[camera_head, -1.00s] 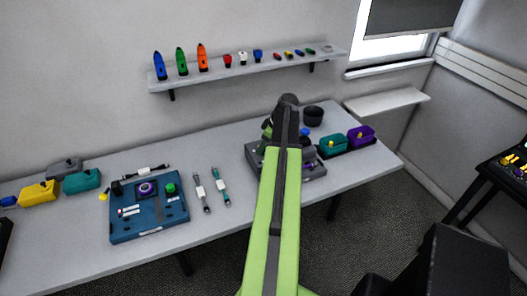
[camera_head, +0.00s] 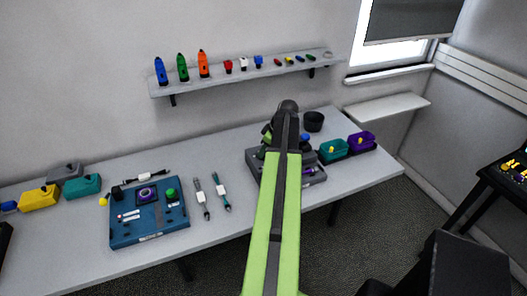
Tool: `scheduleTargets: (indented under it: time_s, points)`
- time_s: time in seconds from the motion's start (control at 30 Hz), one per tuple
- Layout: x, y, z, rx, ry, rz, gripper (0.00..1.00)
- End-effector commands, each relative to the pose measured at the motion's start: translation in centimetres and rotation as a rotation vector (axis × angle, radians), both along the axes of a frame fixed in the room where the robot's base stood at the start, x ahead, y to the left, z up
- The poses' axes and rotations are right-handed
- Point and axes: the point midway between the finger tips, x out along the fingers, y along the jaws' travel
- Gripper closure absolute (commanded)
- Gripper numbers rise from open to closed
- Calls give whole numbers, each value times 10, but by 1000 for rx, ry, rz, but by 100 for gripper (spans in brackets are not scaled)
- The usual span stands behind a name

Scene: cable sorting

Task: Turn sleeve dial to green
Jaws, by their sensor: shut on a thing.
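The grey device (camera_head: 318,178) stands on the right half of the table, with a blue knob (camera_head: 305,138) at its back right. My green and black arm reaches over it and covers its middle. My gripper (camera_head: 266,134) shows only as a small dark and green part left of the arm, low over the device. It is shut, seemingly on the sleeve dial, but its fingertips, the dial and the dial's colour setting are hidden behind my arm.
A blue panel (camera_head: 125,232) with a green knob and two cables (camera_head: 221,190) lie to the left. Teal (camera_head: 333,151) and purple (camera_head: 361,142) bins and a black cup (camera_head: 313,122) stand to the right. A wall shelf (camera_head: 215,83) hangs behind.

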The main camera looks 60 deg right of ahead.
Motion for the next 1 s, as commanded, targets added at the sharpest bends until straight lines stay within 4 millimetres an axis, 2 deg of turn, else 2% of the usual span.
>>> scheduleTargets:
  time_s: [0.27,1.0]
  points:
    - [-1,4,0,-1,1,-205,100]
    - [3,8,0,-2,3,-906,100]
